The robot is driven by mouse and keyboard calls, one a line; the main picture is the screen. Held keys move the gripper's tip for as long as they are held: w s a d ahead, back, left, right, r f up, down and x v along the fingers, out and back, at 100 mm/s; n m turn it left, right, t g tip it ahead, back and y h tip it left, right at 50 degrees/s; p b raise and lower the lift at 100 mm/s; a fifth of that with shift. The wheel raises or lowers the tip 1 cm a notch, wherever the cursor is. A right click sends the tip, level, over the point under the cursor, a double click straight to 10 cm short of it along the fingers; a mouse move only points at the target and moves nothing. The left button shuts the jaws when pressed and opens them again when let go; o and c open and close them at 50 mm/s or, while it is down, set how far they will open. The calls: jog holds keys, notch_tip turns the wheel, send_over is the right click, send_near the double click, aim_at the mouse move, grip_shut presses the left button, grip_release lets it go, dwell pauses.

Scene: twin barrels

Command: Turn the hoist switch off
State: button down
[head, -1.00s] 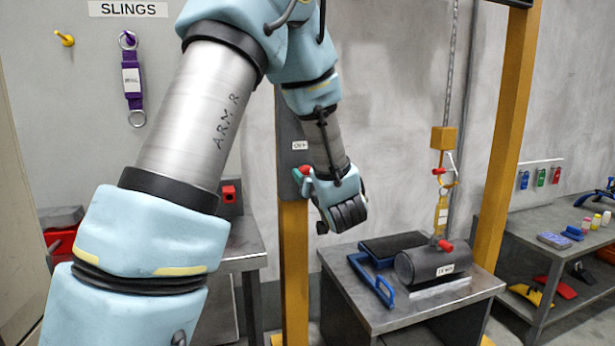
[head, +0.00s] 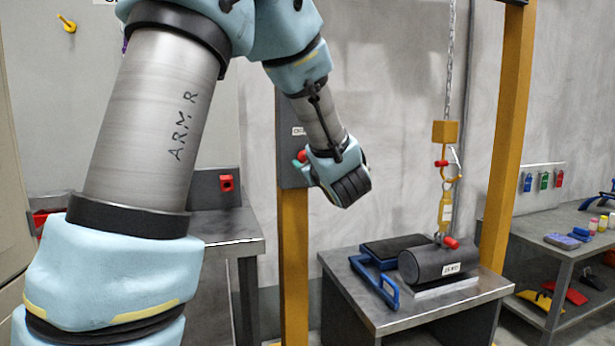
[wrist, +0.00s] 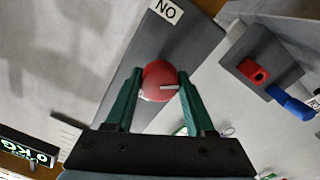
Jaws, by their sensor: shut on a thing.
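The hoist switch is a round red knob (wrist: 161,82) on a grey panel (wrist: 190,50), with a pale mark on its face. A white label (wrist: 166,11) beside it carries letters that read "NO" in the wrist view. My gripper (wrist: 160,88) has its two green fingers on either side of the knob, shut on it. In the head view the red knob (head: 302,155) shows on the panel of the yellow post, and my gripper (head: 312,172) reaches it from the right. The fingers are mostly hidden there.
A workbench (head: 375,315) on the right carries a dark cylinder (head: 440,263) and blue-handled items. A yellow block (head: 445,132) hangs on a chain above it. A lit readout (wrist: 28,153) shows in the wrist view.

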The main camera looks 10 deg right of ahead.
jog(key=n+b, duration=0.4)
jog(key=shift+f+b, duration=0.35)
jog(key=shift+f, duration=0.05)
jog(key=n+b, duration=0.3)
jog(key=b, duration=0.1)
jog(key=n+b, duration=0.4)
jog(key=shift+r, duration=0.3)
jog(key=shift+c, duration=1.3)
grip_release()
jog(key=shift+s, duration=0.1)
jog(key=s+d, duration=0.1)
jog(key=s, duration=0.9)
jog(key=shift+s+d+f, duration=0.15)
jog(key=shift+s+d, duration=0.05)
jog(key=shift+s, duration=0.05)
